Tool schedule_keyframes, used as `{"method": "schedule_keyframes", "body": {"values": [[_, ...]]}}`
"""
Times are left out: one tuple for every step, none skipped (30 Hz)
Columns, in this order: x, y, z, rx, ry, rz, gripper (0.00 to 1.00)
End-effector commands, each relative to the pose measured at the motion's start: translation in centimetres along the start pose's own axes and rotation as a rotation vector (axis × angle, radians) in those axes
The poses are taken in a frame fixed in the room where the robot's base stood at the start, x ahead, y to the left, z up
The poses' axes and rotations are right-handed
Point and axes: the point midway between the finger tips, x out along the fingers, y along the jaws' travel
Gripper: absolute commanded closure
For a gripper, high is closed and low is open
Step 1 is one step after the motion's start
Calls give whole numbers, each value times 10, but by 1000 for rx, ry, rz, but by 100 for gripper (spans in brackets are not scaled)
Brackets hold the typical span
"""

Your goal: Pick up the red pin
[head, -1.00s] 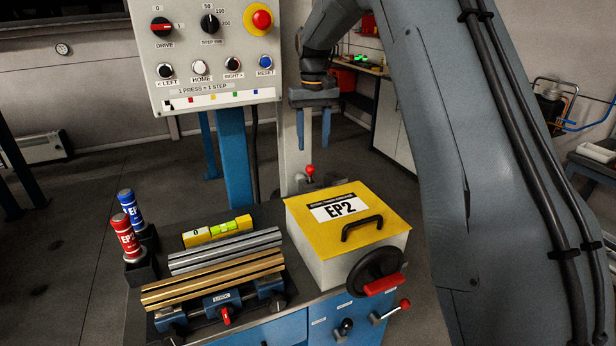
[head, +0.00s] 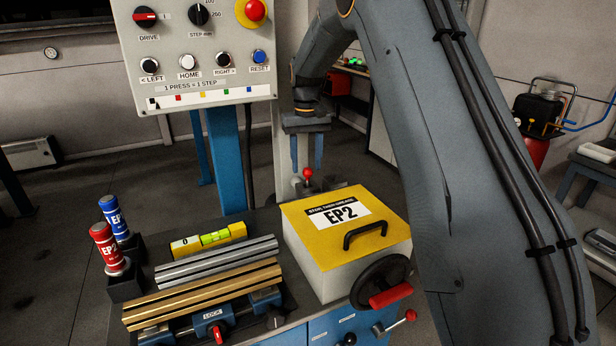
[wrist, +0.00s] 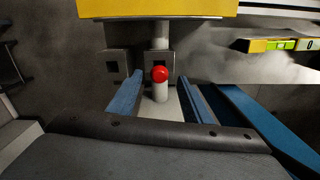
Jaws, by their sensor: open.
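The red pin (head: 308,173) has a round red knob and stands upright at a grey bracket behind the yellow-lidded box. In the wrist view its red knob (wrist: 160,74) shows between my two blue fingers, with a pale shaft below it. My gripper (head: 307,165) is open and empty, pointing down, its fingertips on either side of the knob in the picture. In the wrist view my gripper (wrist: 160,84) has a gap on both sides of the knob. I cannot tell whether the tips are level with it.
The yellow-lidded EP2 box (head: 312,262) stands just in front of the pin. A control panel (head: 205,75) on a blue post (head: 226,160) rises to the left. A yellow level (head: 208,240), metal bars (head: 205,292) and red (head: 103,235) and blue (head: 112,212) cylinders sit left.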

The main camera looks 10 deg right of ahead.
Motion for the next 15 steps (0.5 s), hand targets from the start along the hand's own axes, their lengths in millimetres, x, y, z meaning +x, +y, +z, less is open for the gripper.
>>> {"method": "schedule_keyframes", "body": {"values": [[4, 1, 3, 1, -4, 0, 55], [8, 1, 4, 1, -4, 0, 55], [12, 2, 5, 1, -4, 0, 55], [16, 2, 6, 2, -4, 0, 55], [20, 2, 6, 2, -4, 0, 55], [26, 2, 6, 2, -4, 0, 55], [30, 3, 6, 3, -4, 0, 55], [32, 3, 5, 3, -3, 0, 55], [35, 3, 5, 3, -1, 0, 55], [37, 3, 5, 3, -1, 0, 55], [38, 3, 5, 3, -1, 0, 55], [39, 3, 5, 3, -1, 0, 55], [39, 3, 4, 3, -1, 0, 55], [39, 3, 4, 3, 0, 0, 55], [40, 3, 4, 3, 0, 0, 55]]}}
